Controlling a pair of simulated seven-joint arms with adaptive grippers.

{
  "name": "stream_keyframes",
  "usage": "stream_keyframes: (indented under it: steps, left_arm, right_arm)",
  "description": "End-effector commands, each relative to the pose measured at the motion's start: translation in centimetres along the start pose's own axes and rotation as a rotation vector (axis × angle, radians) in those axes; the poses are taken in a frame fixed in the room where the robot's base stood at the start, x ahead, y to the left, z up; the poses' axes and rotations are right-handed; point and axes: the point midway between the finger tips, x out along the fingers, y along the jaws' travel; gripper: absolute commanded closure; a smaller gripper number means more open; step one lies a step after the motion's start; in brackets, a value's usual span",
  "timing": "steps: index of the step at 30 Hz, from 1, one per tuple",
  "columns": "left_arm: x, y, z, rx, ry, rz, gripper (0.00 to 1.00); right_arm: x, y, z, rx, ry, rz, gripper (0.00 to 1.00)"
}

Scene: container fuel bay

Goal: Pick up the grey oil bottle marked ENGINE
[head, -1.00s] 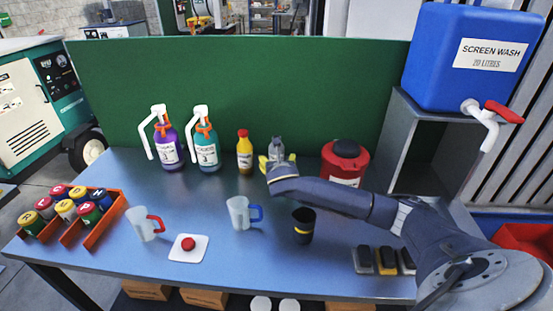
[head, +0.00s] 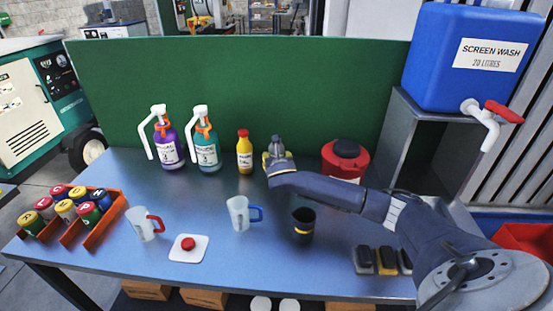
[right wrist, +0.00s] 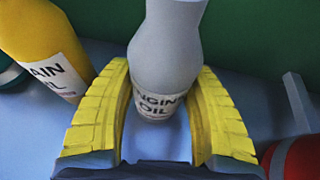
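The grey oil bottle marked ENGINE (head: 277,145) stands upright near the back of the blue table. In the right wrist view, the bottle (right wrist: 165,55) is between the two yellow fingers of my right gripper (right wrist: 158,100), its label partly covered. The fingers are very close to its sides; I cannot tell whether they press on it. In the head view my right gripper (head: 277,158) reaches it from the front right and hides its lower part. My left gripper is not in view.
A yellow oil bottle (head: 245,153) stands just left of the grey one and a red can (head: 343,162) to its right. Purple (head: 167,146) and teal (head: 207,150) pump bottles stand further left. A black cup (head: 303,225) is under my right forearm. A green panel (head: 240,85) rises behind.

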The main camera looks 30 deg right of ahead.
Motion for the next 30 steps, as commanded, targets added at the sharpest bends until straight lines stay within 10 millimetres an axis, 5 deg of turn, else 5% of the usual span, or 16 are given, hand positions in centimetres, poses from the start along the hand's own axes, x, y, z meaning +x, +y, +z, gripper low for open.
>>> stream_keyframes:
  steps: [9,30]
  left_arm:
    - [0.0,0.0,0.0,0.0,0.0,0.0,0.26]
    - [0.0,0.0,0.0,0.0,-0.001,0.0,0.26]
  right_arm:
    - [0.0,0.0,0.0,0.0,-0.001,0.0,0.83]
    - [-0.6,0.0,1.5,0.002,-0.002,0.0,0.83]
